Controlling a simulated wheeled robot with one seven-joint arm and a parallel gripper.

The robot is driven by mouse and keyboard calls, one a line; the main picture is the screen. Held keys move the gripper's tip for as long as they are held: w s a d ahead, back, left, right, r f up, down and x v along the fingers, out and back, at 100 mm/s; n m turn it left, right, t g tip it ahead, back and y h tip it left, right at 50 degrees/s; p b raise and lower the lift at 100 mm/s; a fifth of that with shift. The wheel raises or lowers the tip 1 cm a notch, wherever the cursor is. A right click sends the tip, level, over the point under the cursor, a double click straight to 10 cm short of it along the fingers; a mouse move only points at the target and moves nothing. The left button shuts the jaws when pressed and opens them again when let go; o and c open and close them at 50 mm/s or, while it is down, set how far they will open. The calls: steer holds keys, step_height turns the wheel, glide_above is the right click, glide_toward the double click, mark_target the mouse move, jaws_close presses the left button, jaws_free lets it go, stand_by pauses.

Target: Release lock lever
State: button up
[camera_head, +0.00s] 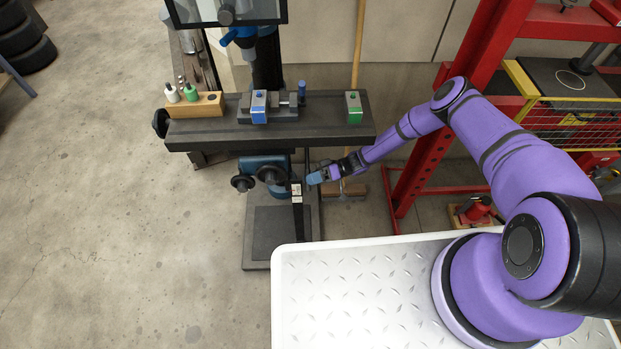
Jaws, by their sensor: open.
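A drill press stands ahead, with its dark table (210,137) raised on the column. Below the table are a blue housing with round black knobs (270,174) and a dark upright bar with a small red and white label (296,190). This bar looks like the lock lever, but its full shape is too small to tell. My gripper (313,178) reaches in from the right, below the table's front edge, with its blue fingertips just right of the bar. It is open and holds nothing that I can see. I cannot tell whether a fingertip touches the bar.
The table carries a vise (285,107), a blue block (259,107), a green block (354,107) and a wooden holder (205,105) with bottles. A broom (346,190) stands behind my gripper. A red frame (420,165) rises at the right. The floor at left is clear.

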jaws_close()
steer(key=shift+s+r+m+y, duration=0.25)
steer(key=shift+s+r+m, duration=0.2)
steer(key=shift+r+m, duration=0.3)
steer(key=shift+s+r+m+y, duration=0.25)
steer(key=shift+s+r+m, duration=0.2)
steer(key=shift+r+m, duration=0.3)
steer(key=shift+r, duration=0.1)
jaws_free()
steer(key=r+v, duration=0.1)
steer(key=v, duration=0.9)
steer(key=shift+d+f, duration=0.3)
steer(key=shift+f, duration=0.25)
steer(key=shift+w, duration=0.15)
